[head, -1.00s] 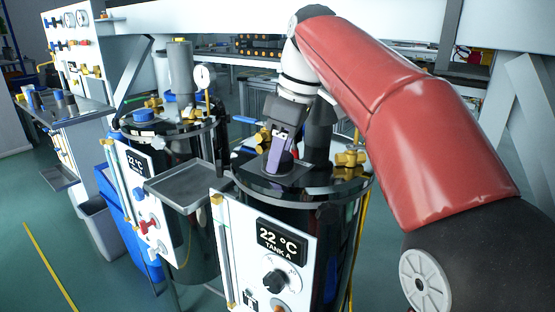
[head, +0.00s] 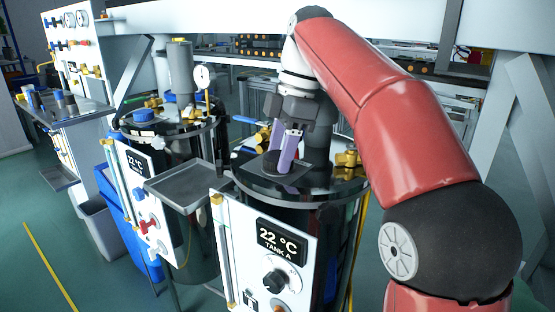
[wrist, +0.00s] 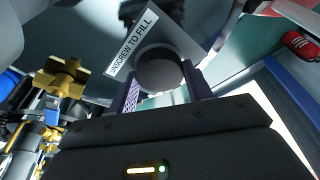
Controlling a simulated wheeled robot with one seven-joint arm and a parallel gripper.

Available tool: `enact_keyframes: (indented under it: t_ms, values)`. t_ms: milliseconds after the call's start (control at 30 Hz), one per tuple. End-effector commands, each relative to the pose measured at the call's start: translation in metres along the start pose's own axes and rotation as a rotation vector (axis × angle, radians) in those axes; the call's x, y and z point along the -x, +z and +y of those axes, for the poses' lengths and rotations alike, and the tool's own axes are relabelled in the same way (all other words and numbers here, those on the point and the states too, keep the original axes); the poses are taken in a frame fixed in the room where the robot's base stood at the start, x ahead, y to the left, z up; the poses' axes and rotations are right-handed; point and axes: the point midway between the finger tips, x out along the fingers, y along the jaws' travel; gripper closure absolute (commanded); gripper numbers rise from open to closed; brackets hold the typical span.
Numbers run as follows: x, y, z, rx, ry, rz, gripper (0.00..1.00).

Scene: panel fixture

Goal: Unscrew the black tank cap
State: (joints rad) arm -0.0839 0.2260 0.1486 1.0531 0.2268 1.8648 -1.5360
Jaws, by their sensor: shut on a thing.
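The black tank cap (head: 272,163) sits on the glossy black lid of Tank A (head: 325,187). My gripper (head: 286,152) reaches down to it from above and behind, and its purple fingers are shut on the cap. In the wrist view the round cap (wrist: 160,70) lies between the two fingers (wrist: 163,92), in front of a white label reading "UNSCREW TO FILL" (wrist: 133,40). The fingers hide part of the cap's sides. I cannot tell whether the cap is raised from the lid.
Brass valves (head: 347,158) stand on the lid close to my gripper, and a blue-handled valve (head: 245,120) is behind left. A grey tray (head: 160,197) sticks out left of Tank A. A second tank with a blue cap (head: 144,115) stands farther left.

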Motion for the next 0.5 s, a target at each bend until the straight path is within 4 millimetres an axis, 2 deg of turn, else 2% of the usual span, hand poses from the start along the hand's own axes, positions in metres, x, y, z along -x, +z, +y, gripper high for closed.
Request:
enact_keyframes:
  t_ms: [200,500]
  values:
    - [-0.002,0.0005,0.0001,0.014,-0.01,0.0,0.76]
    - [-0.0021,0.0005,0.0016,0.284,-0.079,0.001,0.76]
